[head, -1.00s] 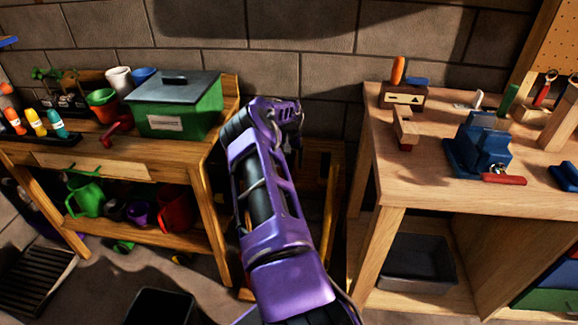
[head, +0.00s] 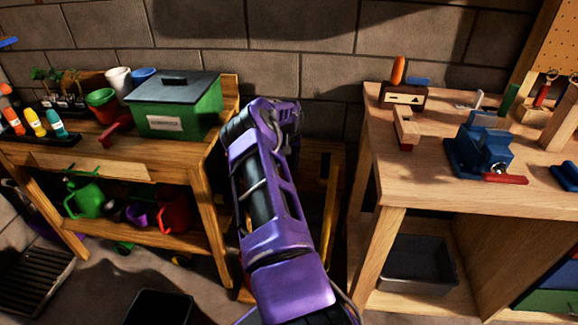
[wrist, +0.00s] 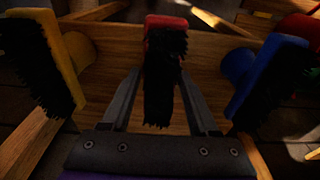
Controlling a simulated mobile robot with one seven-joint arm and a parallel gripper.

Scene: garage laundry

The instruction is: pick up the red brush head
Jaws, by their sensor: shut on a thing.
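The red brush head (wrist: 165,24) has a red back and long black bristles and shows at the top middle of the wrist view. My gripper (wrist: 162,84) has one finger on each side of it and is shut on it. The bristles hang down between the fingers. In the head view my purple arm hides the gripper and the brush head.
A yellow brush head (wrist: 45,35) is on the left in the wrist view and a blue brush head (wrist: 285,50) on the right, with a wooden board (wrist: 215,50) behind. Workbenches (head: 440,192) and (head: 150,165) flank my arm.

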